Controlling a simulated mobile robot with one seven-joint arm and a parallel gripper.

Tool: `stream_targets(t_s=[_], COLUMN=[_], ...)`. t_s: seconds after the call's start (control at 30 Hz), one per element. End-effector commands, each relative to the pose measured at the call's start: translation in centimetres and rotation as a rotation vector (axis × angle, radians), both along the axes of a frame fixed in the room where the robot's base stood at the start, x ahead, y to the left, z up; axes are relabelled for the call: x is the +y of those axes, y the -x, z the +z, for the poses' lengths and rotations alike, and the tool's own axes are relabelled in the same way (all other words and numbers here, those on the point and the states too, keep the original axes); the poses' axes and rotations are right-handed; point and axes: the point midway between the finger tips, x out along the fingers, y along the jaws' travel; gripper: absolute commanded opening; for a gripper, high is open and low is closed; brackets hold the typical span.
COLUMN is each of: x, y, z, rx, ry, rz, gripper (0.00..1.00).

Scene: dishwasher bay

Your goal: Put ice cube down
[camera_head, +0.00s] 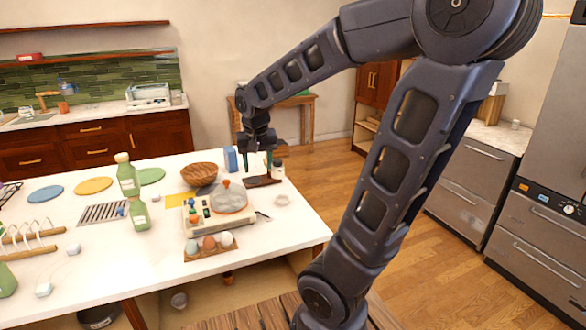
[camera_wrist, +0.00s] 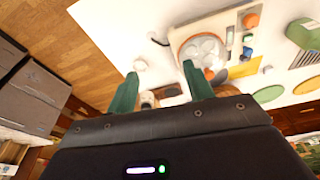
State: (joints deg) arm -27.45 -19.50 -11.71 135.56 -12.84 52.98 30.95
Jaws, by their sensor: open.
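My gripper (camera_head: 259,168) is over the far right part of the white table, above a dark brown tray (camera_head: 263,182). In the wrist view its two green fingers (camera_wrist: 159,70) stand apart with nothing held between their tips. I cannot clearly make out an ice cube. A small whitish lump (camera_head: 282,200) lies on the table to the right of the scale; I cannot tell what it is. A similar pale lump (camera_wrist: 140,65) shows near the left fingertip in the wrist view.
Near my gripper are a dark-lidded jar (camera_head: 277,169), a blue box (camera_head: 230,159) and a wooden bowl (camera_head: 199,174). Green bottles (camera_head: 127,178) stand left. The table's right edge is close.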

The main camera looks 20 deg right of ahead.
Motion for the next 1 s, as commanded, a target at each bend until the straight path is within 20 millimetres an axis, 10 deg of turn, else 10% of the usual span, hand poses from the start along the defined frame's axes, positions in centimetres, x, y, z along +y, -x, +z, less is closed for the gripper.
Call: stream_targets(t_s=[0.5,1.0], x=[-5.7,-6.0], y=[10.9,13.0], z=[3.1,3.2], rx=[-0.146,-0.178], ry=[-0.027,-0.006], rz=[0.115,0.147], gripper=[0.52,0.56])
